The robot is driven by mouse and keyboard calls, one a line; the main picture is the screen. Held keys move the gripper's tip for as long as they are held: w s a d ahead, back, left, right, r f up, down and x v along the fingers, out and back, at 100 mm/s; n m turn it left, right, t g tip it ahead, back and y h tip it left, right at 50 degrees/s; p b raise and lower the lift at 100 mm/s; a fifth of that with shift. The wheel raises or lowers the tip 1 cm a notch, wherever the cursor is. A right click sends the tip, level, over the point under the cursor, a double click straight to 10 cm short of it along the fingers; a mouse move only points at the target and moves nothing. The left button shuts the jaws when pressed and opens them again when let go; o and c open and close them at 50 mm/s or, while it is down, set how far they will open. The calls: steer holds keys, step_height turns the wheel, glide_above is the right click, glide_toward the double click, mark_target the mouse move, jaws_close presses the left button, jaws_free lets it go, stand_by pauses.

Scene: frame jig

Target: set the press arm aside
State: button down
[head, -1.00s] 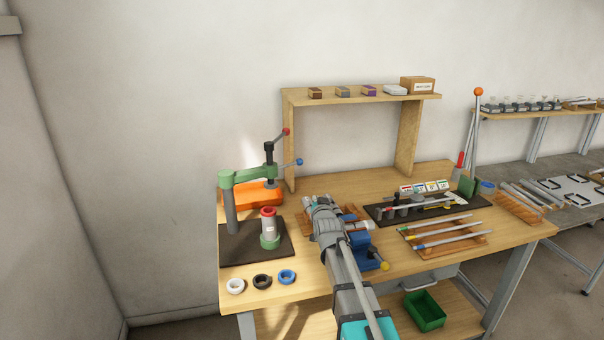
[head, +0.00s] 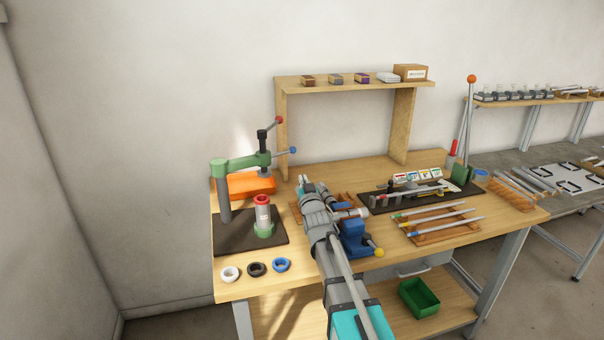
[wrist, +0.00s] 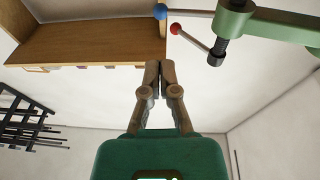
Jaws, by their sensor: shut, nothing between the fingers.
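The press arm (head: 240,163) is a green bar on a grey post at the left of the bench. It carries a dark screw with a red-knobbed lever and a blue-knobbed handle on its right end. It reaches over the orange block and stands behind the upright cylinder. In the wrist view the press arm (wrist: 282,24) is at the upper right, its blue and red knobs near the top middle. My gripper (head: 304,181) is right of the press arm, apart from it. In the wrist view my gripper (wrist: 159,66) is shut and empty, below the knobs.
A white cylinder with a red top (head: 262,213) stands in a green base on the dark mat (head: 235,243). Several rings lie in front. A wooden shelf (head: 350,87) rises behind. A blue vice-like device (head: 354,238) is right of my arm.

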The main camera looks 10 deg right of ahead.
mark_target(294, 152)
steer(key=p+x, duration=0.2)
steer(key=x, duration=1.1)
steer(key=shift+w, duration=0.2)
steer(key=shift+w, duration=0.1)
